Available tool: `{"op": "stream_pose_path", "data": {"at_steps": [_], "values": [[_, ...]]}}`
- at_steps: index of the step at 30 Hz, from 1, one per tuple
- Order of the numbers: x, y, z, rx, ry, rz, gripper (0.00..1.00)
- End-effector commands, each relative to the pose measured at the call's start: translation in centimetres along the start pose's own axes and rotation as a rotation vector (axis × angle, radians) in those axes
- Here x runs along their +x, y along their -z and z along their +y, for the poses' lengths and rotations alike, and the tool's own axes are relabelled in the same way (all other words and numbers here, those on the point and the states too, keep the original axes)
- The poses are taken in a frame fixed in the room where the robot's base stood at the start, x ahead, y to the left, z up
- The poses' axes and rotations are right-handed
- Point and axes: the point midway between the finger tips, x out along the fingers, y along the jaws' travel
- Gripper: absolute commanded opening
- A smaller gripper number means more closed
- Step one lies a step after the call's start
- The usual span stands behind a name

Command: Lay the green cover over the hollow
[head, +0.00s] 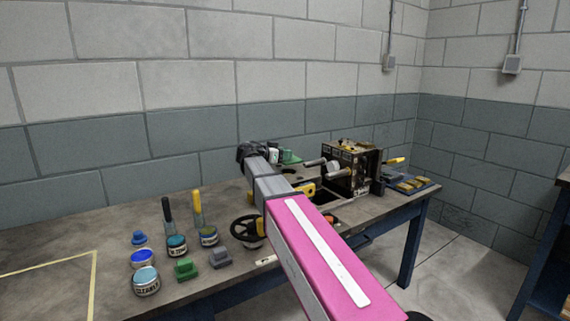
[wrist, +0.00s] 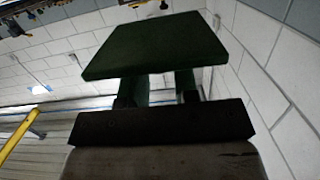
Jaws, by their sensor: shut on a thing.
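The green cover (wrist: 155,45) is a flat dark green plate that fills the middle of the wrist view. My gripper (wrist: 158,92) is shut on it from beneath the plate's near side, as that view shows it. In the head view a small part of the green cover (head: 291,157) shows beyond my arm, by my gripper (head: 280,156), above the back of the bench. A dark opening in the bench top (head: 326,204) shows just right of my arm; I cannot tell whether it is the hollow. My arm hides part of the bench there.
A dark machine with cranks (head: 350,165) stands close to the right of my gripper. A blue tray with yellow pieces (head: 410,184) lies at the bench's right end. Jars (head: 146,281), a green block (head: 187,269), a grey block (head: 220,258) and a black handwheel (head: 248,228) are on the left.

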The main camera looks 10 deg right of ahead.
Motion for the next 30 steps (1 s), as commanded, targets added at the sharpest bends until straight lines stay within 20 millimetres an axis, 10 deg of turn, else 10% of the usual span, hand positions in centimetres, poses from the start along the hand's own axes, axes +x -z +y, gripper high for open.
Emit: {"op": "stream_pose_path", "data": {"at_steps": [9,29,30], "values": [[0.5,-3.6,0.0,-0.001,-0.001,0.001,0.04],[0.7,-4.7,0.0,-0.001,-0.001,0.001,0.04],[0.7,-4.7,0.0,0.0,-0.001,0.001,0.35]]}}
